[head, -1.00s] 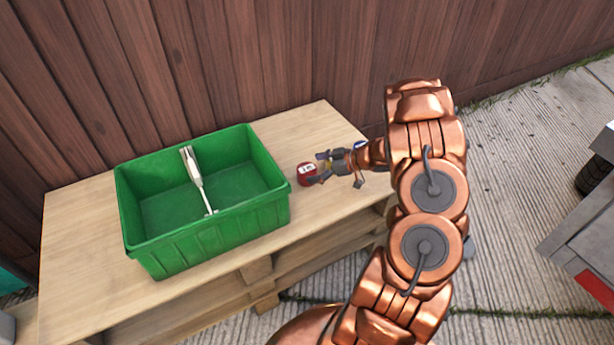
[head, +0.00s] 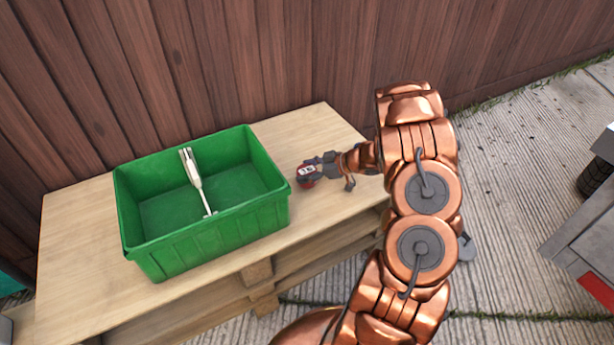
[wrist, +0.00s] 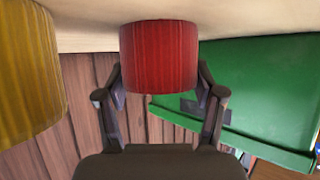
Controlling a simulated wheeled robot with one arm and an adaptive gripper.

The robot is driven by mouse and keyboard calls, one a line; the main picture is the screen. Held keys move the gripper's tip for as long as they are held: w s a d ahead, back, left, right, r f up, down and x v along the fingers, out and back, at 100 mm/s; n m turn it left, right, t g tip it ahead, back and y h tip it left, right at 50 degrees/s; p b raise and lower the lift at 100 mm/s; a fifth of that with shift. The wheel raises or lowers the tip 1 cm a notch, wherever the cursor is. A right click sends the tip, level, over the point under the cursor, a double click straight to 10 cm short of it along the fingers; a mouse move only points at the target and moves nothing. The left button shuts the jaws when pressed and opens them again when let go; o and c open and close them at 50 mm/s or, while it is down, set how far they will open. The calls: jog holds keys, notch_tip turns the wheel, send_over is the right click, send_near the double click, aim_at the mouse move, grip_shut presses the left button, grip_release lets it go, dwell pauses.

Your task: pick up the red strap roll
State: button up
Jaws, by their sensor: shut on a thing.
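The red strap roll (head: 303,183) is on the wooden pallet table, just right of the green crate. In the wrist view the red strap roll (wrist: 160,55) fills the space between the two fingers. My gripper (head: 313,171) is shut on it, with one finger on each side in the wrist view. The gripper partly covers the roll in the head view. I cannot make out any gap between the roll and the tabletop.
The green crate (head: 215,237) stands close left of the roll, with a white-handled tool (head: 195,178) inside. A yellow roll (wrist: 30,70) is close beside the red one in the wrist view. A plank wall (head: 300,60) runs behind the table (head: 75,250).

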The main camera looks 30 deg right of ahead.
aim_at(307, 170)
jog(key=c, duration=0.4)
notch_tip(307, 170, up, 10)
jog(key=p, duration=0.2)
jog(key=shift+p, duration=0.3)
jog(key=w+a+r+m+t+h, duration=0.1)
jog(key=w+a+r+m+h, duration=0.1)
jog(key=w+a+r, duration=0.5)
jog(key=w+a+r+m+t+h, duration=0.1)
jog(key=w+a+r+m, duration=0.15)
jog(key=a+r, duration=0.65)
jog(key=s+a+r+h, duration=0.1)
jog(key=s+a+r, duration=0.1)
jog(key=a+r, duration=0.5)
jog(key=r+p, duration=0.8)
jog(key=p, duration=0.1)
jog(key=r+p, duration=0.9)
jog(key=a+r+p, duration=0.1)
jog(key=r+p, duration=0.8)
jog(key=p, duration=0.1)
jog(key=shift+s+r, duration=0.1)
jog(key=shift+r, duration=0.1)
